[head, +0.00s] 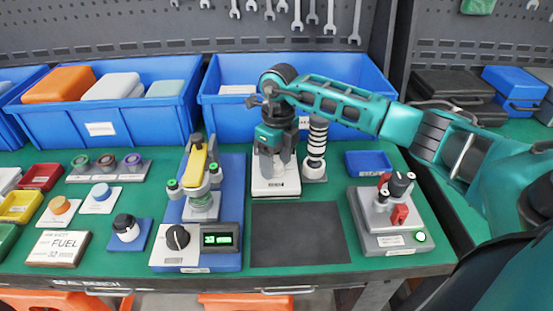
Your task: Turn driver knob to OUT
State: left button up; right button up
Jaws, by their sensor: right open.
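A black knob (178,237) sits on a white panel at the front left of the bench, beside a green-lit display (218,239). I take it as the driver knob. Its label and setting are too small to read. My right gripper (276,172) points down over a white stand (276,189) behind the dark mat, to the right of and farther back than the knob. It is open, with a pale part of the stand between or behind its fingers. It is apart from the knob. My left gripper is out of view.
A yellow-topped device (197,165) stands behind the knob on a blue base. A black-and-white striped post (316,145) stands close right of my gripper. A grey box with red switch (388,235) is at right. The dark mat (298,235) is clear. Blue bins (225,115) line the back.

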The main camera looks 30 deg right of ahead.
jog(key=shift+c, duration=0.2)
jog(key=c, duration=1)
jog(key=shift+n, duration=0.4)
jog(key=n+b, duration=0.1)
jog(key=n, duration=0.2)
jog(key=shift+w+n+b, duration=0.1)
jog(key=shift+n+b, duration=0.5)
jog(key=shift+n, duration=1.4)
jog(key=o, duration=1)
